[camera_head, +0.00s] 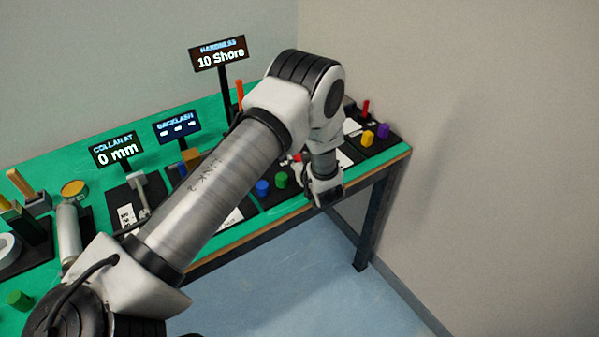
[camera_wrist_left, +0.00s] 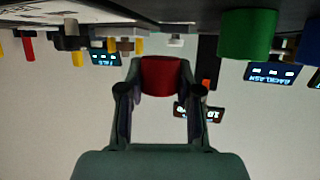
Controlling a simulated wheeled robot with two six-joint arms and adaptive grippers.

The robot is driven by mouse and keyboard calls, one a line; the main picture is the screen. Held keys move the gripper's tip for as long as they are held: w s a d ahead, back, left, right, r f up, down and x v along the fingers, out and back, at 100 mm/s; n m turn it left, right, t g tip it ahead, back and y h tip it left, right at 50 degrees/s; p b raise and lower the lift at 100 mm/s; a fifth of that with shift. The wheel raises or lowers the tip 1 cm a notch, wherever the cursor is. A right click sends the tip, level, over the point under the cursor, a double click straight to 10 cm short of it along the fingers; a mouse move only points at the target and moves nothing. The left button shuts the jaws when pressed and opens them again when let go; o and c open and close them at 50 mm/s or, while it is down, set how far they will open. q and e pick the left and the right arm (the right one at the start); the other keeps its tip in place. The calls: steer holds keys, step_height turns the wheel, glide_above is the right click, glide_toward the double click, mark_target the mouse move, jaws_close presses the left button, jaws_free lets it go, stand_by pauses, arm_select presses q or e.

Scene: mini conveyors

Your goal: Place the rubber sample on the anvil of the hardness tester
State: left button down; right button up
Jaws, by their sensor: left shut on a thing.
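My left gripper (camera_wrist_left: 160,90) is shut on a red cylinder (camera_wrist_left: 160,76), apparently the rubber sample, which sits between its two fingers in the left wrist view. In the head view the left gripper (camera_head: 325,190) hangs by the front edge of the green table, right of the blue and green cylinders. The hardness display (camera_head: 219,54) reads 10 Shore and stands on a post at the back. The orange upright part (camera_head: 240,90) beside it seems to belong to the tester. My left arm hides most of the tester, and I cannot make out its anvil. My right gripper is out of view.
A blue cylinder (camera_head: 262,187) and a green cylinder (camera_head: 281,180) stand near the front edge. Yellow (camera_head: 367,138) and purple (camera_head: 383,131) pieces stand at the right end. The collar display (camera_head: 117,150) and backlash display (camera_head: 177,126) rise at the left. Open floor lies in front.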

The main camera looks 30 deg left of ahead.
arm_select(q)
step_height(320, 180, down, 3)
steer(key=shift+f+b, duration=0.1)
steer(key=shift+b, duration=0.65)
steer(key=shift+a+f, duration=0.1)
steer(key=shift+f, duration=0.15)
steer(key=shift+w+r, duration=0.1)
steer(key=shift+w, duration=0.05)
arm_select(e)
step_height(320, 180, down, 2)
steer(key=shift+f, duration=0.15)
arm_select(q)
steer(key=c, duration=0.8)
jaws_free()
steer(key=shift+f, duration=0.2)
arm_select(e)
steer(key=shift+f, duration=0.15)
